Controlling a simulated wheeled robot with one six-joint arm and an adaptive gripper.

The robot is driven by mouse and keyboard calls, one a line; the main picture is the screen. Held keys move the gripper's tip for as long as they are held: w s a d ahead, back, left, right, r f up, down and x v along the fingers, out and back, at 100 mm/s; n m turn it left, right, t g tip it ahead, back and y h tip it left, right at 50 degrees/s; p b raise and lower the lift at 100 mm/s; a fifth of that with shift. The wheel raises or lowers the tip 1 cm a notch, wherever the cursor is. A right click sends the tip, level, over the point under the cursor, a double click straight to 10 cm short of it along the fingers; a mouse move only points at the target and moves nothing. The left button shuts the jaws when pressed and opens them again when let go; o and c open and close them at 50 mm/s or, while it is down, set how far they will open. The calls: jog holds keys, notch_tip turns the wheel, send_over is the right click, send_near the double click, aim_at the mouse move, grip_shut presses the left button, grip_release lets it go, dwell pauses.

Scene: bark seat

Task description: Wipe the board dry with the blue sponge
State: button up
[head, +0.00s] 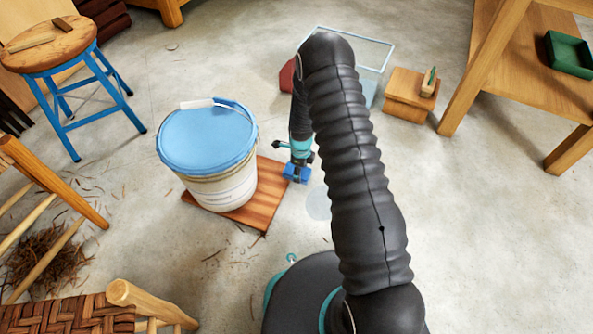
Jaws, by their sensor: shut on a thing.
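The reddish-brown wooden board (267,204) lies flat on the concrete floor in the head view. A white bucket with a blue lid (210,150) stands on it and hides much of its left and middle part. My gripper (299,165) points down just beyond the board's right edge. It is shut on the blue sponge (296,174), which is low, near the floor. I cannot tell whether the sponge touches the floor or the board.
A faint roundish patch (319,203) marks the floor right of the board. A glass tank (371,50) and a small wooden block (408,95) stand behind. A blue stool (60,60) stands back left. A woven seat (70,315) is at front left. The right floor is clear.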

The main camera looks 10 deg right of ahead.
aim_at(308, 174)
jog(key=shift+s+d+r+p, duration=0.3)
jog(key=shift+s+d+r, duration=0.1)
jog(key=shift+d+r, duration=0.25)
jog(key=shift+s+d+r+p, duration=0.3)
jog(key=shift+s+d+r, duration=0.1)
jog(key=shift+d+r, duration=0.25)
